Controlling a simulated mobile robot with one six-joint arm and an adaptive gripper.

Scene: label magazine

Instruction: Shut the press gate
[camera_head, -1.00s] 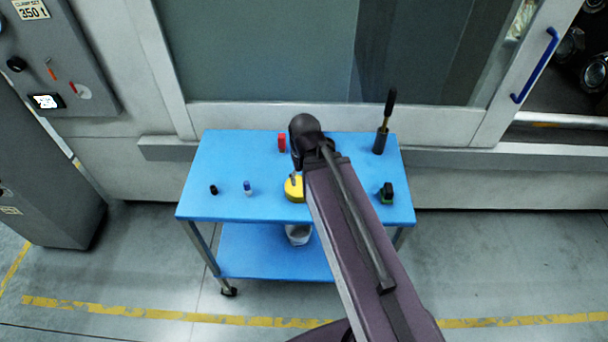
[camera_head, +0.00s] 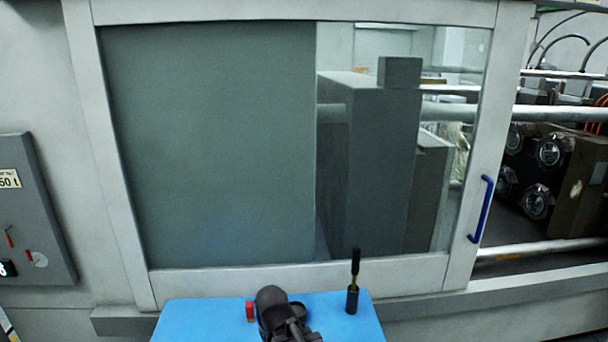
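The press gate (camera_head: 390,283) is a light grey sliding frame with a large window. It stands at the left, and an open gap to its right shows the machinery inside. Its blue bar handle (camera_head: 482,210) is upright on the right post of the frame, with nothing touching it. A dark rounded part of my arm shows at the bottom middle, over the table and well below and left of the handle. The fingers of my gripper do not show.
A blue table (camera_head: 190,318) stands in front of the gate. It bears a red object (camera_head: 249,311) and a dark upright tool (camera_head: 353,285). Press machinery (camera_head: 545,165) shows through the gap. A grey control cabinet (camera_head: 35,215) is at the left.

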